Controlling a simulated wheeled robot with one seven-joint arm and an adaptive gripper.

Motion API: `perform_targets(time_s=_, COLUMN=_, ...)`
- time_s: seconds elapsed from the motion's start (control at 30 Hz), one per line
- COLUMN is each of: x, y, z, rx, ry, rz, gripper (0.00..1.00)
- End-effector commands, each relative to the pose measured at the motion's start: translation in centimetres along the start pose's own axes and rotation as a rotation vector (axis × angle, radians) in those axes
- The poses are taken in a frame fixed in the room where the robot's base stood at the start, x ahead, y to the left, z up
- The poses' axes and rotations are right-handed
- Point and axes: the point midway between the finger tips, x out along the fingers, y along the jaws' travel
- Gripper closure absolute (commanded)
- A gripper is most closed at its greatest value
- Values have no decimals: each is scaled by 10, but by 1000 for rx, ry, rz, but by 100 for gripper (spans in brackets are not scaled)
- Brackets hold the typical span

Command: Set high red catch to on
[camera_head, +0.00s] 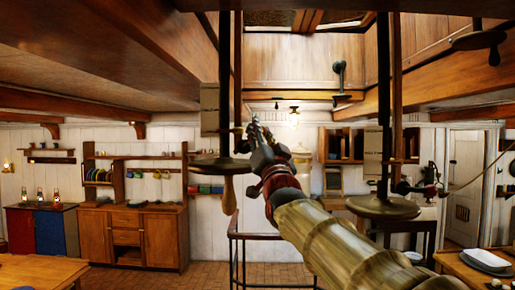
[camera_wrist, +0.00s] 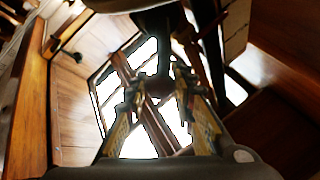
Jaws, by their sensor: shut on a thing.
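My gripper (camera_head: 257,124) is raised at the end of my arm, beside the left hanging dark post. The small red catch (camera_head: 240,142) is on this post, next to my fingertips and partly hidden by them. In the wrist view my two fingers (camera_wrist: 158,88) close from both sides on a dark part hanging from above, which looks like the catch's handle. Its red colour does not show there, and its setting cannot be told.
A round dark plate (camera_head: 220,166) sits under the left post. A railing (camera_head: 262,236) stands below. Wooden cabinets (camera_head: 135,232) line the back wall.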

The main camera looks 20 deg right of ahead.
Motion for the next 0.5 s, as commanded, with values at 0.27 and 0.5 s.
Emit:
perform_targets(time_s=0.27, x=-10, y=13, z=10, rx=178, ry=99, rz=74, gripper=100)
perform_targets(time_s=0.5, x=-17, y=21, z=14, rx=354, ry=200, rz=149, gripper=100)
